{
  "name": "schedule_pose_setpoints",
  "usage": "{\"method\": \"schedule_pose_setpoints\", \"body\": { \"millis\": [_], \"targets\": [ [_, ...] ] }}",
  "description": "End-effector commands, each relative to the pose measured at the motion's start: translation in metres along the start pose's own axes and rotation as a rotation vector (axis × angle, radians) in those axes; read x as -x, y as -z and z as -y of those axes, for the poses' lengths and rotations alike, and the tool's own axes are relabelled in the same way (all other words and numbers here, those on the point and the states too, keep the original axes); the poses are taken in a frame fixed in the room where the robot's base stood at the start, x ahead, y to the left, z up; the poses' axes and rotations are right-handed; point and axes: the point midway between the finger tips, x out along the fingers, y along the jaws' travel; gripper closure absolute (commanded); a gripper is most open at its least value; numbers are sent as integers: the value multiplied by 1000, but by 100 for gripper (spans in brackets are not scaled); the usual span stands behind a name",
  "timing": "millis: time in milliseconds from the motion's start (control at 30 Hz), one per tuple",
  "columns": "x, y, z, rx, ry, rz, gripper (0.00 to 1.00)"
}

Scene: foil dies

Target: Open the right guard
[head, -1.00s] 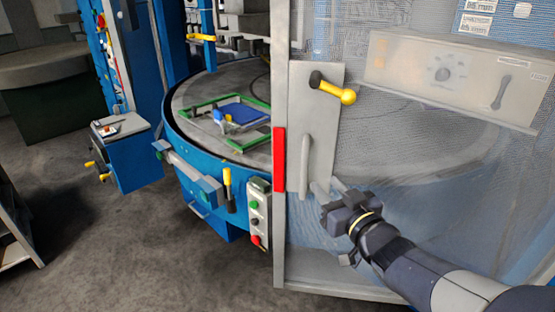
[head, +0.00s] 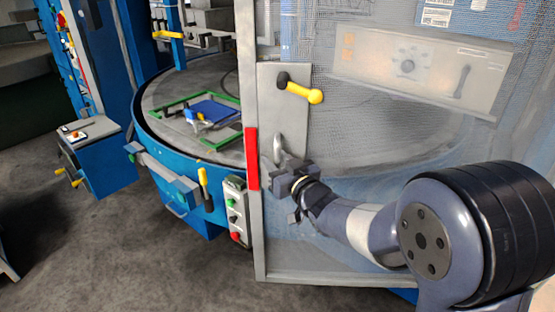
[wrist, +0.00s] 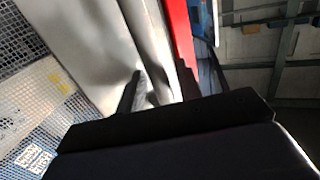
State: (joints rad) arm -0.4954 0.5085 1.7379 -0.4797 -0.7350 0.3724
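The right guard is a grey-framed mesh door (head: 254,230) with a grey plate (head: 288,110), a red strip (head: 252,158) on its left edge and a yellow-knobbed lever (head: 300,89) turned down to the right. Its upright grey handle (head: 277,146) is on the plate's lower part. My gripper (head: 274,161) is at the handle's lower part, one finger on each side of it. In the wrist view my gripper (wrist: 160,86) has its dark fingers apart, with grey handle surface between them; contact is unclear. The guard appears shut against the machine's front.
A round turntable (head: 165,85) carries a green frame and blue part. A button panel (head: 235,210) stands left of the guard's lower edge. A blue box (head: 95,160) with yellow knobs stands at left. Dark floor (head: 120,255) is clear in front.

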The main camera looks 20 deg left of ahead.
Motion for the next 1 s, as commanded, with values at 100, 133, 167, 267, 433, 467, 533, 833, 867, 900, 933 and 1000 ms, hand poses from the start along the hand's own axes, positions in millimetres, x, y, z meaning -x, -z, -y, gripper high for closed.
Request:
{"method": "schedule_pose_setpoints", "body": {
  "millis": [100,133,167,267,433,467,533,833,867,900,933,1000],
  "targets": [
    [0,0,0,0,0,0,66],
    [0,0,0,0,0,0,66],
    [0,0,0,0,0,0,66],
    [0,0,0,0,0,0,71],
    [0,0,0,0,0,0,85],
    [0,0,0,0,0,0,87],
    [0,0,0,0,0,0,93],
    [0,0,0,0,0,0,100],
    [0,0,0,0,0,0,100],
    [0,0,0,0,0,0,100],
    [0,0,0,0,0,0,100],
    [0,0,0,0,0,0,100]
  ]
}}
